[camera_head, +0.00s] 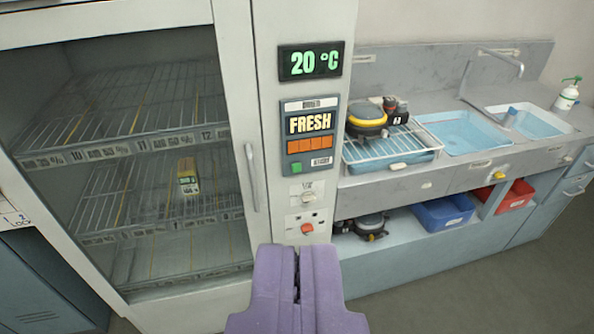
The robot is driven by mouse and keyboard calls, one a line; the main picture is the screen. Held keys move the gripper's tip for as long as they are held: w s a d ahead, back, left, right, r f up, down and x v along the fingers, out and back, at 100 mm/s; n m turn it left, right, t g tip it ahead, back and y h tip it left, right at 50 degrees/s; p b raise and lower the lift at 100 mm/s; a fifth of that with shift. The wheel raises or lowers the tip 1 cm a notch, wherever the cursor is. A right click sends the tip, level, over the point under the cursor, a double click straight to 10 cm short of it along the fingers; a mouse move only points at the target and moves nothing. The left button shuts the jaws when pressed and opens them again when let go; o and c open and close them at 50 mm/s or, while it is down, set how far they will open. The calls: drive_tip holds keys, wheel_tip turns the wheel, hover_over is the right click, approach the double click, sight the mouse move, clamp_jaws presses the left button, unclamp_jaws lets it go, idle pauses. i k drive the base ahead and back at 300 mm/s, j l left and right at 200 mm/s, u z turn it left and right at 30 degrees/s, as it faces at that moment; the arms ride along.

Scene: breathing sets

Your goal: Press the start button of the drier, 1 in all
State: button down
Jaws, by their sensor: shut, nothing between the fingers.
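The drier (232,90) is a tall pale cabinet with a glass door on the left, and the door looks shut. Its control column has a green display (311,62) reading 20 °C. Below is a dark panel (310,138) with a yellow FRESH label, orange blocks and a small green button (296,168) at its lower left. Lower down are a white switch (308,196) and a red knob or button (307,228). No label naming the start button is readable. My purple gripper (297,260) is shut and empty, in front of the column's lower part, below the red control in the picture.
A door handle (251,178) stands out left of the panel. To the right is a sink counter (393,176) with a rack, breathing gear and basins; blue (443,211) and red (506,195) bins sit below.

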sight(296, 167)
drive_tip(key=i+z, duration=0.2)
drive_tip(key=i, duration=0.25)
drive_tip(key=i+j+z, duration=0.2)
drive_tip(key=i, duration=0.25)
drive_tip(key=i+j+z, duration=0.25)
drive_tip(key=i, duration=0.15)
